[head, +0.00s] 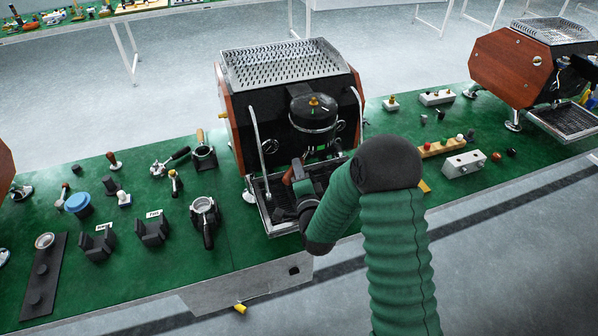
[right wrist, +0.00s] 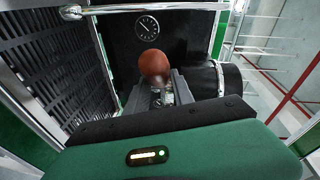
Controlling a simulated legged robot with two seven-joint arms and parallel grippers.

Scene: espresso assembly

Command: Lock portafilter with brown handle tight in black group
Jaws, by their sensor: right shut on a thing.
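The espresso machine (head: 285,65) stands in the middle of the green table, with its round black group (head: 313,112) at the front. My right arm reaches in front of it. My right gripper (head: 300,178) is below the group, above the drip tray. It is shut on the brown handle (head: 288,176). In the right wrist view the rounded brown handle end (right wrist: 154,65) shows between the grey fingers (right wrist: 160,92). The portafilter's basket is hidden, so I cannot tell how it sits in the group. A black cylinder (right wrist: 225,80) is beside the fingers at right. My left gripper is not in view.
A steam wand (head: 257,135) hangs left of the group. The slatted drip tray (head: 285,222) lies below. Portafilters (head: 205,215), black stands (head: 152,229) and a blue round thing (head: 78,203) lie to the left. A wooden rack (head: 440,147) and a grey block (head: 463,164) stand to the right.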

